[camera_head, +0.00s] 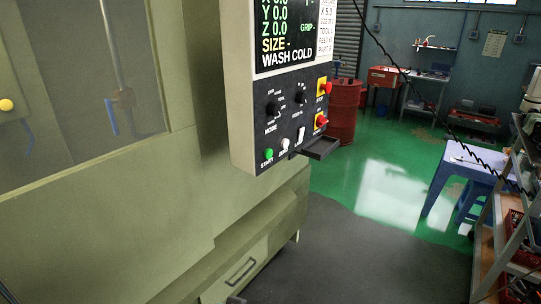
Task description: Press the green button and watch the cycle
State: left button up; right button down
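The green button (268,154) sits at the lower left of the control panel (240,100), above a label that reads START. A white button (285,143) is just to its right. The panel's screen (286,30) shows Z 0.0, GRIP, SIZE and WASH COLD. The panel hangs at the right side of a large olive-green machine (130,220). A window (80,80) in the machine shows a dim interior with a vertical rod. Neither of my grippers is in view, and nothing covers the green button.
Beyond are a red barrel (344,105), a blue table (465,160) and a shelf cart at right. The dark floor (370,265) in front is clear.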

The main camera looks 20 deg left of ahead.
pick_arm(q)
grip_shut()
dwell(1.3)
